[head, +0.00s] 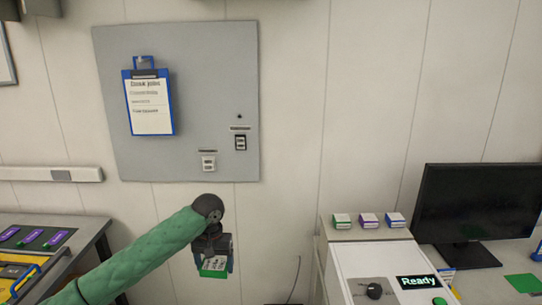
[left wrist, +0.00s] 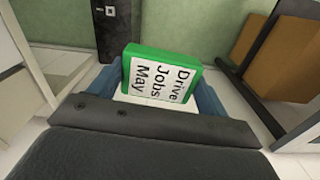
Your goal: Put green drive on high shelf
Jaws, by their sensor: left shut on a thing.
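The green drive (head: 214,264) has a white label and is held in my left gripper (head: 214,258) in front of the pale wall. In the left wrist view the drive (left wrist: 158,77) shows a green case and the label text "Drive Jobs May". The blue fingers of my left gripper sit on either side of it, shut on it. No surface in view can be named for sure as the high shelf. My right gripper is not in view.
A white machine (head: 383,265) with a "Ready" screen stands at right, with three small boxes on its top. A black monitor (head: 477,203) is beside it. A bench (head: 84,233) is at left. A grey wall panel (head: 200,80) carries a clipboard (head: 150,104).

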